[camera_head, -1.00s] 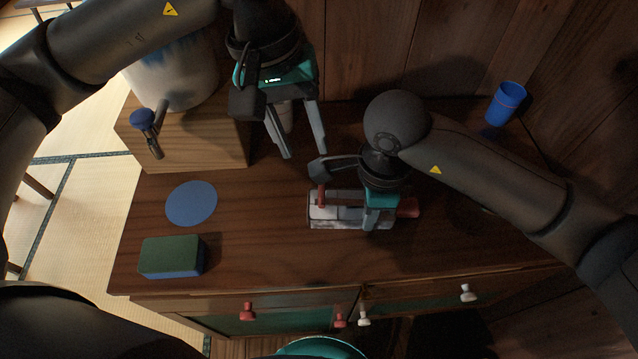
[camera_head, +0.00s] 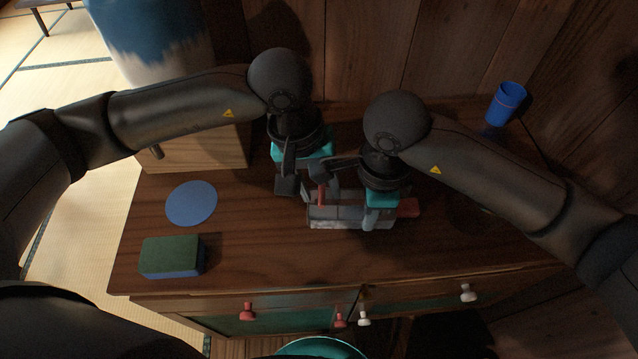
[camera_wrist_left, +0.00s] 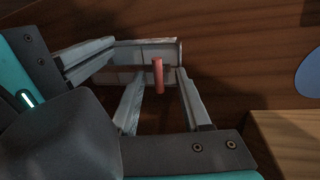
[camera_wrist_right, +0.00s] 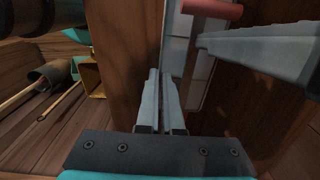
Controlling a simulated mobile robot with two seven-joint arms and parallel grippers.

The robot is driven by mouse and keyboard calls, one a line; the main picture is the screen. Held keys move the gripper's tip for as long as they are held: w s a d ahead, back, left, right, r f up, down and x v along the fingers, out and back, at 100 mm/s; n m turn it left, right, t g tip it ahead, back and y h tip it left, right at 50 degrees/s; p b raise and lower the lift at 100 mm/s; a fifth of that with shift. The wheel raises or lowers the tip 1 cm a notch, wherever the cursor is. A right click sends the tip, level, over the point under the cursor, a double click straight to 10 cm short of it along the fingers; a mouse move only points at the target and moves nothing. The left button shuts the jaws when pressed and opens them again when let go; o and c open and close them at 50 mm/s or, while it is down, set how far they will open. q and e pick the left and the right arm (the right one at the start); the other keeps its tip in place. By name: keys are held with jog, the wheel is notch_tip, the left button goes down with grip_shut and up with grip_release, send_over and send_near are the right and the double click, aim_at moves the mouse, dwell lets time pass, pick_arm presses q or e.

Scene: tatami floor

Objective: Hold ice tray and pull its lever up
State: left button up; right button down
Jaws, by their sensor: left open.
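A blue disc (camera_head: 191,203) and a green-and-blue sponge (camera_head: 171,256) lie to the left. A wooden box (camera_head: 200,150) stands behind the disc. A blue cup (camera_head: 506,103) stands at the back right. The cabinet's front strip is clear.

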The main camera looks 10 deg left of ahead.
pick_arm(q)
grip_shut()
jog(key=shift+r, duration=0.1)
dwell(1.2)
